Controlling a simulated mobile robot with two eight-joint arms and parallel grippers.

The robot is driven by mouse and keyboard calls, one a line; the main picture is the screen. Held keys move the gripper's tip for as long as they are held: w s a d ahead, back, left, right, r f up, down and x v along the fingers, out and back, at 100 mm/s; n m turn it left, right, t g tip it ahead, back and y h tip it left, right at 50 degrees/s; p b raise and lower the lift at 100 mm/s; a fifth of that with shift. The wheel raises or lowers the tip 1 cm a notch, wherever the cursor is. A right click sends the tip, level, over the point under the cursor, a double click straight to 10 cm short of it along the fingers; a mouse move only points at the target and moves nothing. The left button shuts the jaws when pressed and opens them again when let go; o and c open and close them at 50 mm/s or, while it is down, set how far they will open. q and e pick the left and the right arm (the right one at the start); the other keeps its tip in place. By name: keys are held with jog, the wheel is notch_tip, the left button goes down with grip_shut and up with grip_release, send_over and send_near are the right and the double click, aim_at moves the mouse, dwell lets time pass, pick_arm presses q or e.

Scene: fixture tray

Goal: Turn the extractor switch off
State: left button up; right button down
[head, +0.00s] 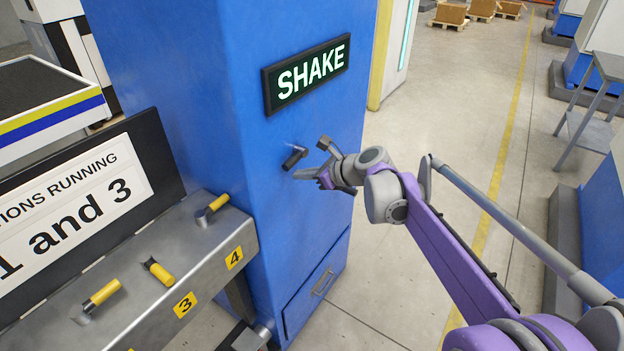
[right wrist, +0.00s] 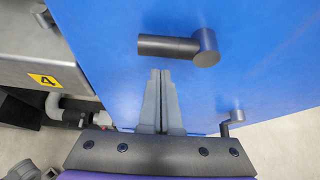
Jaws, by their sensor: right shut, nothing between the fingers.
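A dark lever (head: 293,158) sticks out of the front of a blue cabinet (head: 240,225), below a sign reading SHAKE (head: 307,72). In the right wrist view the lever's grip (right wrist: 166,46) points left from its pivot. My right gripper (head: 298,174) is shut and empty, just below the lever; in the right wrist view its fingertips (right wrist: 160,73) stop short of the grip, apparently apart. A second, smaller handle (right wrist: 233,121) shows near the cabinet's right edge. No label reading extractor is visible. My left gripper is out of view.
A metal bench (head: 130,270) at left carries several yellow-gripped levers, with number plates 3 (head: 185,304) and 4 (head: 234,257). A board (head: 70,215) behind it reads "1 and 3". The floor right of the cabinet is open.

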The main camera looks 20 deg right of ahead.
aim_at(294, 157)
jog(key=shift+w+a+r, duration=0.1)
jog(key=shift+a+r, duration=0.05)
jog(key=shift+r, duration=0.6)
jog(key=shift+r+p, duration=0.6)
jog(key=shift+r, duration=0.2)
jog(key=shift+f, duration=0.1)
